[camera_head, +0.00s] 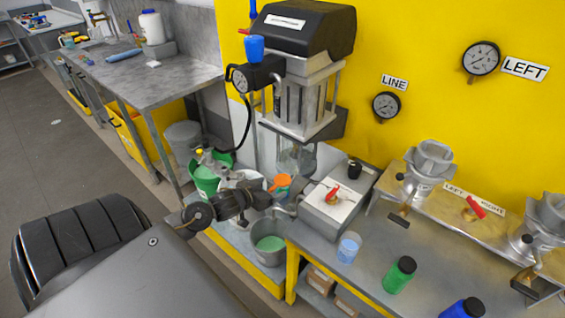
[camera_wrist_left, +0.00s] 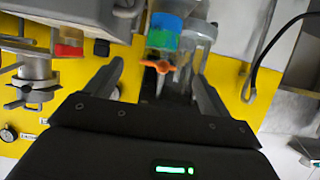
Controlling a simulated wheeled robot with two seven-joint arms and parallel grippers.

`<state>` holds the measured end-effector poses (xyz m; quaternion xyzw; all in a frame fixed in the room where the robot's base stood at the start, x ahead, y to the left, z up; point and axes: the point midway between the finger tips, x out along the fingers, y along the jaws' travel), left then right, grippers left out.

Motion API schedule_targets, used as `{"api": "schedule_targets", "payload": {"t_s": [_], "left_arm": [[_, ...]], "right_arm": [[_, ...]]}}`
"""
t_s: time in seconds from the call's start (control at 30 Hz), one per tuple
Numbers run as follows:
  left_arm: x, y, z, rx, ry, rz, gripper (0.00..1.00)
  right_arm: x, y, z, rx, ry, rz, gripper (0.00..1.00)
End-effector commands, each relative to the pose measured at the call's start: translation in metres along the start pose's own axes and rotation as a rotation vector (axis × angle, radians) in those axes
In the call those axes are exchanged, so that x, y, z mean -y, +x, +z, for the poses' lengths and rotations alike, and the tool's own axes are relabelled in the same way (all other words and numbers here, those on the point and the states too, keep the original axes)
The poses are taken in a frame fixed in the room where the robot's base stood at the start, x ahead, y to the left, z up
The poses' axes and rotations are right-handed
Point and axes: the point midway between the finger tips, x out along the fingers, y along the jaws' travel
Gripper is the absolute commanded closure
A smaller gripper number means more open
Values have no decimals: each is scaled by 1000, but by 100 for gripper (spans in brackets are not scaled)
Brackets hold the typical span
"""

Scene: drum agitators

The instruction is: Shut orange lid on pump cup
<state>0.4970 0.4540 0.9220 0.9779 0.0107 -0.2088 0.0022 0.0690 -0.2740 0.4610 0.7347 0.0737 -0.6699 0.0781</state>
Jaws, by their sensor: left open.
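The orange lid (camera_head: 280,182) shows just below the clear pump cup (camera_head: 297,157), under the pump with the black top. I cannot tell how far open the lid is. My left gripper (camera_head: 294,196) is open and empty, close beside the lid on its near side. In the left wrist view the orange lid (camera_wrist_left: 158,66) lies ahead between the two spread fingers of my left gripper (camera_wrist_left: 157,82), and no contact shows. My right gripper is not in view.
A grey box with a red switch (camera_head: 333,195) stands right of my gripper on the bench. A metal bucket with green liquid (camera_head: 268,247) is below. A clear blue cup (camera_head: 348,247), a green bottle (camera_head: 399,275) and a blue bottle (camera_head: 464,309) stand nearer.

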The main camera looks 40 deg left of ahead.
Motion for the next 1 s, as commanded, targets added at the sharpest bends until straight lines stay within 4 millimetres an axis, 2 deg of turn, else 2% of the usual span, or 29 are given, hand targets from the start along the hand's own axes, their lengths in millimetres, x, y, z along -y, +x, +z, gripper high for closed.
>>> {"api": "schedule_targets", "payload": {"t_s": [0.27,0.7,0.83,1.0], "left_arm": [[0,-4,-1,1,-1,0,18],[0,-58,-4,3,-2,1,18],[0,-68,-2,1,-1,0,18],[0,-70,0,-1,0,0,18]], "right_arm": [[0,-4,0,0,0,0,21],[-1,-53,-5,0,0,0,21],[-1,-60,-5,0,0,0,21],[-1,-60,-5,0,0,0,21]]}}
